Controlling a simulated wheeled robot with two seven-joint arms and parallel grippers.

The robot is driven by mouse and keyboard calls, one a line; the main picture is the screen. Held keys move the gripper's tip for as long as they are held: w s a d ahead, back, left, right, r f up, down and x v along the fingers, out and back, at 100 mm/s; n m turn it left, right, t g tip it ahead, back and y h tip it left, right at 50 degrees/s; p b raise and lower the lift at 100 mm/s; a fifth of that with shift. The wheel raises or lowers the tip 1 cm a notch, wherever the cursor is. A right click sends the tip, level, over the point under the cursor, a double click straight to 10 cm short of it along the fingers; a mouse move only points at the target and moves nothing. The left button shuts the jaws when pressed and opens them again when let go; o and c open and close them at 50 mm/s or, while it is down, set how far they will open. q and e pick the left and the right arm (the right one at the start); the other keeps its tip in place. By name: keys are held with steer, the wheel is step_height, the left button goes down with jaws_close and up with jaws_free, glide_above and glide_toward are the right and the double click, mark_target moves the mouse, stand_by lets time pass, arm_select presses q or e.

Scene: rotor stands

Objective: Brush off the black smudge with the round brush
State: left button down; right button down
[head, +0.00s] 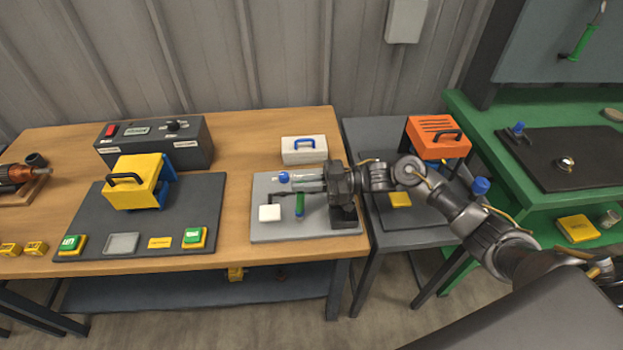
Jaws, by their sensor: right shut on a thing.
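My right gripper (304,187) reaches in from the right, low over a light grey board (262,232) on the wooden table. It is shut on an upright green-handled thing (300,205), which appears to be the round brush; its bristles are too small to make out. A clear tube-like part with a blue end (284,177) lies just behind the fingers. A white block (269,213) sits to the left of the green handle. I cannot make out the black smudge; the gripper and arm cover part of the board. My left gripper is out of view.
A white case with a blue handle (304,150) stands behind the board. To the left, a dark mat (90,215) bears a yellow case (135,185) and buttons. An orange case (437,138) stands on the grey table at right, beside a green bench (480,120).

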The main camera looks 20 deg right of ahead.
steer(key=shift+x, duration=0.8)
step_height(320, 180, up, 5)
steer(key=p, duration=0.4)
steer(key=shift+d, duration=0.1)
step_height(320, 180, up, 2)
steer(key=shift+r+p, duration=0.1)
steer(key=shift+p, duration=0.8)
steer(key=shift+r+p, duration=0.4)
steer(key=shift+r, duration=0.05)
steer(key=shift+f, duration=0.1)
